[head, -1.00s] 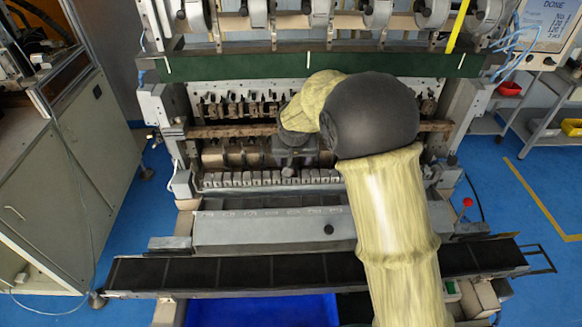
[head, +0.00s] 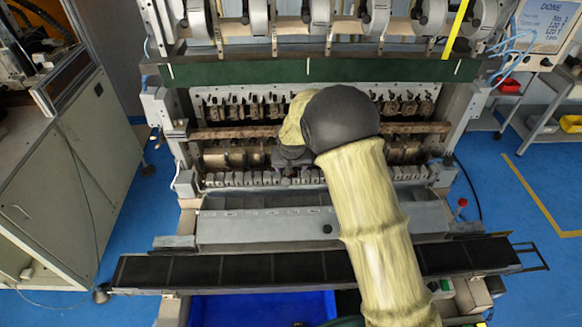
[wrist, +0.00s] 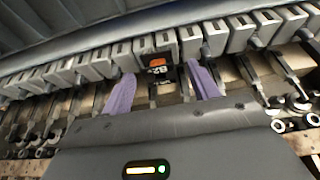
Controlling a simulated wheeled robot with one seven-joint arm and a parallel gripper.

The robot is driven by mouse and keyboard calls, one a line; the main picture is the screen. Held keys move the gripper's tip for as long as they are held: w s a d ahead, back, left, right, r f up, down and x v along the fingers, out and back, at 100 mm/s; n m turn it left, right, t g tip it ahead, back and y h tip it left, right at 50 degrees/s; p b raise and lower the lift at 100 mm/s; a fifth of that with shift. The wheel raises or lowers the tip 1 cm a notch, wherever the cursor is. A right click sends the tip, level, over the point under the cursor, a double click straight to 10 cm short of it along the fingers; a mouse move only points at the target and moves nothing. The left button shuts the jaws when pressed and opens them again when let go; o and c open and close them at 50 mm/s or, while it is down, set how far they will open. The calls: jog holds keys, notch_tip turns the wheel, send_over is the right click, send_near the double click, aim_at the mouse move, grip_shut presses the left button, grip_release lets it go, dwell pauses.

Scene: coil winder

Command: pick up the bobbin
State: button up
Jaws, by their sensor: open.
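My gripper (wrist: 162,86) is open, with its two purple fingers apart and pointing at a row of grey blocks. Ahead of the gap between the fingertips is a small dark piece (wrist: 157,70) with an orange patch and pale marks. It may be the bobbin, but I cannot tell for certain. The fingers do not visibly close on anything. In the head view my gripper (head: 293,170) is low in the machine's opening, at the front row of blocks, and my arm hides most of it.
The coil winder (head: 265,235) fills the middle, with a row of grey blocks (head: 235,180) along its front and spindles behind. A dark green bar (head: 230,73) crosses above the opening. A long black tray (head: 200,270) runs along the front. A blue bin (head: 250,308) lies below.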

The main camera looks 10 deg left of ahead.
jog(key=shift+w+f, duration=0.1)
jog(key=shift+f, duration=0.1)
dwell(0.4)
jog(key=c, duration=1)
jog(key=shift+r, duration=0.15)
jog(key=shift+c, duration=0.2)
notch_tip(320, 180, up, 10)
jog(key=b, duration=0.3)
